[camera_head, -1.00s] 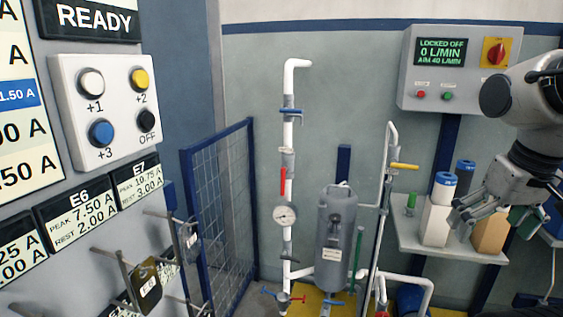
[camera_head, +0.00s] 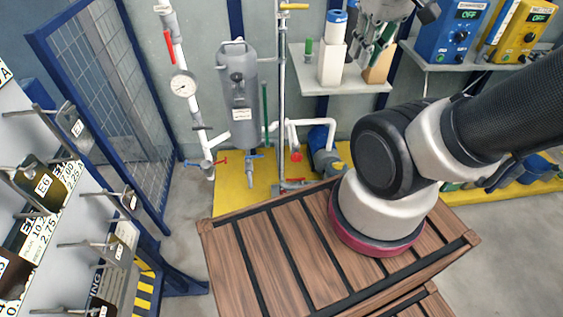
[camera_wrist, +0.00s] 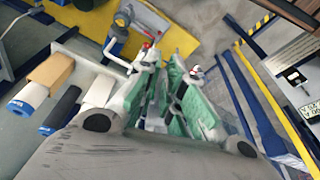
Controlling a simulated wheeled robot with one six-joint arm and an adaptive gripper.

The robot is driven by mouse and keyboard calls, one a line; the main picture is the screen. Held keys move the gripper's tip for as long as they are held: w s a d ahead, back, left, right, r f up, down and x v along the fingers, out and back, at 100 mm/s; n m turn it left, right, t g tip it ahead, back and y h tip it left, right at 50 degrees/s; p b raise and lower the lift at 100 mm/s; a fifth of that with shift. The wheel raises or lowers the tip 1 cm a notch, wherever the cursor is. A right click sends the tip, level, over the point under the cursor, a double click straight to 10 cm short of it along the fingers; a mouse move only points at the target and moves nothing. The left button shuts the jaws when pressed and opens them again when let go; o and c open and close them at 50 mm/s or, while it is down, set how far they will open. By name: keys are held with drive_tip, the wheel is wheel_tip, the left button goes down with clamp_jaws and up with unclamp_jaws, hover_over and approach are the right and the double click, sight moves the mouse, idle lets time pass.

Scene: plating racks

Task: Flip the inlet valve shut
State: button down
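Several valve handles show on the pipework, and no label I can read marks one as the inlet. A red lever (camera_head: 169,46) lies along the left white pipe (camera_head: 176,60), above a round gauge (camera_head: 183,86). A red handle (camera_head: 219,161) is at that pipe's foot. A blue handle (camera_head: 253,157) is under the grey tank (camera_head: 238,95). A yellow lever (camera_head: 293,7) sticks out from the right pipe at the top edge. My gripper (camera_head: 362,55) appears in front of the shelf, right of the pipes. Its green-padded fingers stand apart and empty in the wrist view (camera_wrist: 168,72).
A wooden slatted crate (camera_head: 285,250) stands below my arm. A blue mesh fence (camera_head: 100,110) and a rack with hooks (camera_head: 75,240) are at left. Grey floor between fence and crate is clear.

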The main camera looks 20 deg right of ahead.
drive_tip(key=w+a+f+g, duration=0.2)
drive_tip(key=w+f, duration=0.3)
drive_tip(key=f, duration=0.6)
drive_tip(key=w+a+f+g, duration=0.25)
drive_tip(key=w+f, duration=0.25)
drive_tip(key=f, duration=0.6)
drive_tip(key=w+a+f+g, duration=0.15)
drive_tip(key=w+f, duration=0.35)
drive_tip(key=f, duration=0.7)
wheel_tip(320, 180, down, 38)
drive_tip(key=s+d+m+t, duration=0.2)
drive_tip(key=t, duration=0.1)
drive_tip(key=w+d+f+t+h, duration=0.1)
drive_tip(key=w+f+t, duration=0.2)
drive_tip(key=w+f, duration=0.1)
drive_tip(key=w+d+r+m+t+h, duration=0.1)
drive_tip(key=w+r+t, duration=0.4)
drive_tip(key=w, duration=0.7)
drive_tip(key=shift+d+m+h, duration=0.2)
drive_tip(key=shift+m+h, duration=0.1)
